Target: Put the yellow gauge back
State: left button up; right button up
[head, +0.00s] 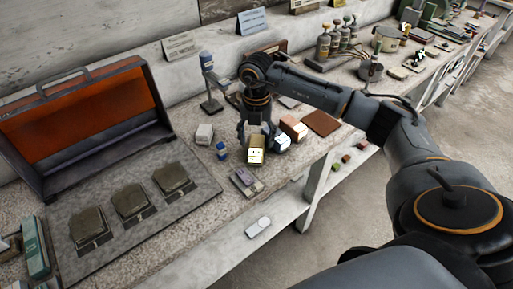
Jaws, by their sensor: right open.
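A small yellow block with dark marks on its front (256,149), which looks like the yellow gauge, sits on the workbench near the middle. My right gripper (256,132) comes in from the right and points down just behind the yellow block, its fingers spread. I cannot tell whether the fingers touch the block. My left gripper is out of view.
A blue-and-white block (281,143) and a reddish block (294,127) stand close on the right. A blue item (222,152), a whitish block (204,134) and a purple-grey item (247,181) are nearby. An open orange-lined case (88,112) stands at the left.

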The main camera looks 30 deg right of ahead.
aim_at(257, 145)
notch_tip(257, 145, up, 8)
jog(key=b, duration=0.1)
jog(key=shift+s+f, duration=0.1)
jog(key=shift+f, duration=0.1)
dwell(0.5)
